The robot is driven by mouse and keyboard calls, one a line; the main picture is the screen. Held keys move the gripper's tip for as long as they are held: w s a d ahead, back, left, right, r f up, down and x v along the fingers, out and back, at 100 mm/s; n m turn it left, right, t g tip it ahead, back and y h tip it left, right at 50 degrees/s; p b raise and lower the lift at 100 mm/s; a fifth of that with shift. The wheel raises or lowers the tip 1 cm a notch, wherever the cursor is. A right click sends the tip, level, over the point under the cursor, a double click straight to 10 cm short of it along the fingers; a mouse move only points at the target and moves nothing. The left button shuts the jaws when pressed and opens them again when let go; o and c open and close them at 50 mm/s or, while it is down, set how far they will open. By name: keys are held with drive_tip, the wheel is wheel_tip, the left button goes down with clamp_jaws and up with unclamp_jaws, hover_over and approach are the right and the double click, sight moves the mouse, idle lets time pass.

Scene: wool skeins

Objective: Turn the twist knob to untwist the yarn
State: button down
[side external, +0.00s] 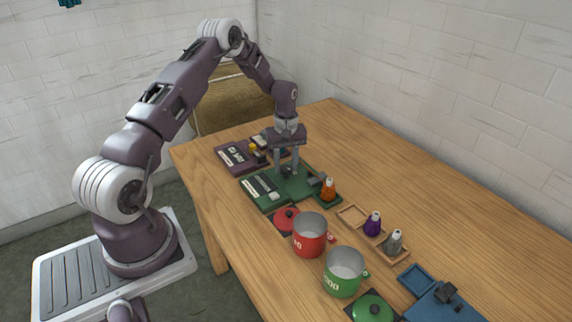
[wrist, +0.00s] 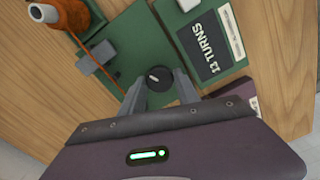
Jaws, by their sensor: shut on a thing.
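In the side view my gripper (side external: 288,170) stands over the green board (side external: 293,190), and the fingers partly hide the knob. The orange yarn (wrist: 68,17) sits beside the board, and an orange strand runs from it past a grey block (wrist: 98,60). It also shows in the side view (side external: 328,190).
A purple board (side external: 229,157) lies behind the green one. In front stand a red pot (side external: 309,238), a green pot (side external: 342,276), and a wooden tray (side external: 352,216) with purple (side external: 372,225) and grey (side external: 393,243) skeins near it.

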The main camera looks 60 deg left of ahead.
sight(286, 168)
drive_tip(key=m, duration=0.5)
drive_tip(key=shift+m, duration=0.3)
drive_tip(key=m, duration=0.6)
idle(0.4)
drive_tip(key=c, duration=0.9)
unclamp_jaws()
wheel_tip(286, 168, up, 7)
drive_tip(key=shift+r, duration=0.1)
